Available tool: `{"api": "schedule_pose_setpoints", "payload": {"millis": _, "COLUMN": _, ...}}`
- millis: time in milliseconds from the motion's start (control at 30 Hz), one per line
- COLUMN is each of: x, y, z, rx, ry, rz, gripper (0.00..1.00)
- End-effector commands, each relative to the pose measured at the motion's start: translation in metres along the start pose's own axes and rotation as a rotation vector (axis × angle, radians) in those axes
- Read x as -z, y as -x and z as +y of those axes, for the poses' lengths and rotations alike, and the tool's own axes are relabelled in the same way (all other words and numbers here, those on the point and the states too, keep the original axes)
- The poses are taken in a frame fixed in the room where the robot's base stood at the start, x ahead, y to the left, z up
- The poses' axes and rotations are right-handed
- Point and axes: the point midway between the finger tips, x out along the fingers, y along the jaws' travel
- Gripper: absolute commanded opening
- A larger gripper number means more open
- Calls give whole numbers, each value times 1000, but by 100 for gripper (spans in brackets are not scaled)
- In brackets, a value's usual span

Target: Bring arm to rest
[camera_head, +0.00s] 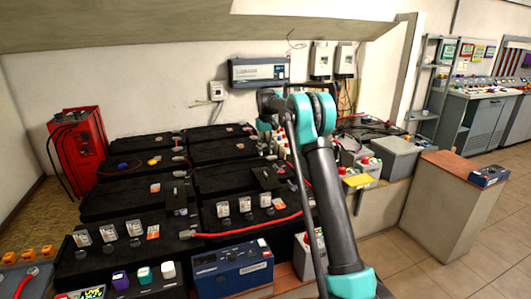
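My dark grey and teal arm (332,200) rises from the bottom of the picture, right of the middle. It bends at a teal joint (312,115) in front of the back wall. Beyond that joint, a short dark part with some teal shows to the left, over the far end of the batteries. I cannot make out my gripper or its fingers, nor whether it holds anything. The arm hides part of the bench behind it.
Rows of black batteries (135,197) fill the left and middle. A blue device (232,271) sits in front of them. A red cabinet (78,148) stands at the left wall. A brown-topped pedestal (456,168) stands right, with open tiled floor (495,255) beside it.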

Motion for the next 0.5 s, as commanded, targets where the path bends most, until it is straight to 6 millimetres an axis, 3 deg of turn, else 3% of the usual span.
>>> {"api": "schedule_pose_setpoints", "payload": {"millis": 267, "x": -10, "y": 5, "z": 3, "rx": -1, "ry": -8, "rz": 9, "gripper": 30}}
{"api": "schedule_pose_setpoints", "payload": {"millis": 367, "x": -30, "y": 12, "z": 7, "rx": -3, "ry": -24, "rz": 26, "gripper": 30}}
{"api": "schedule_pose_setpoints", "payload": {"millis": 500, "x": -73, "y": 21, "z": 15, "rx": -8, "ry": -57, "rz": 63, "gripper": 30}}
